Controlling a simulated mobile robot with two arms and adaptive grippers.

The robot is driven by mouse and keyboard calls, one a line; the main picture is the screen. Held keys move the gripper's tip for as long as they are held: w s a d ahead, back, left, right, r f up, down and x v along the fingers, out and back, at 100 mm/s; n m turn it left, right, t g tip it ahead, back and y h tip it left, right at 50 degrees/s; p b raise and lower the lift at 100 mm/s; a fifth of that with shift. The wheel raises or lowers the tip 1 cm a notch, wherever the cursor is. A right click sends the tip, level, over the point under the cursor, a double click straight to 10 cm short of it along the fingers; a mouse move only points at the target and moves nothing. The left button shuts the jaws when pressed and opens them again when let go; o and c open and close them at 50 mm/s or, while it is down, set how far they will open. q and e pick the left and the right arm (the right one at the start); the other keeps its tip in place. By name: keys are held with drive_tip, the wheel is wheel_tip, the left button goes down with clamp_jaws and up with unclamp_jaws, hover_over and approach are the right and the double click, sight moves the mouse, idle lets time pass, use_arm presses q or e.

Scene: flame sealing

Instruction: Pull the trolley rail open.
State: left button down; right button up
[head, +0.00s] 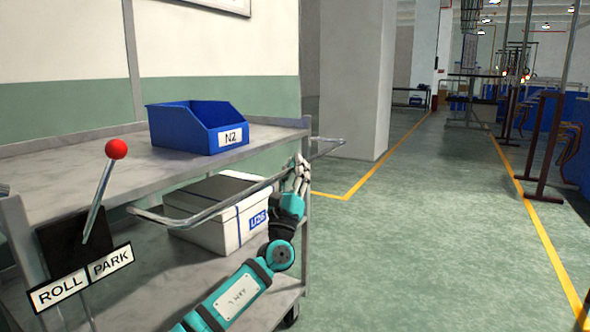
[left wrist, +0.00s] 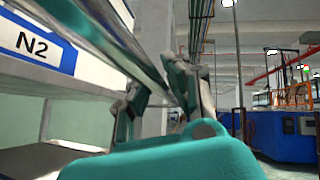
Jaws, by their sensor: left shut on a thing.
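The trolley rail (head: 228,200) is a grey metal bar running along the front of the grey trolley (head: 75,180), at about the height of its top shelf. Its near end bends in at the left, and its far end bends at the right. My left gripper (head: 300,174) is shut on the rail towards its far end. In the left wrist view the rail (left wrist: 105,42) runs diagonally down from the upper left to the fingers of my left gripper (left wrist: 165,95). The fingers hide the part they grip. My right gripper is in neither view.
A blue bin (head: 190,130) labelled N2 stands on the top shelf, and a white box (head: 205,228) is below. A red-knobbed lever (head: 100,195) leans right above ROLL and PARK labels. A pillar (head: 355,80) stands behind. The floor (head: 440,230) at right is clear.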

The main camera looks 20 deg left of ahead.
use_arm(q)
drive_tip(key=shift+a, duration=0.15)
drive_tip(key=c, duration=1.3)
unclamp_jaws()
drive_tip(key=shift+s+f, duration=0.15)
drive_tip(key=v, duration=1.1)
drive_tip(key=shift+s+f, duration=0.25)
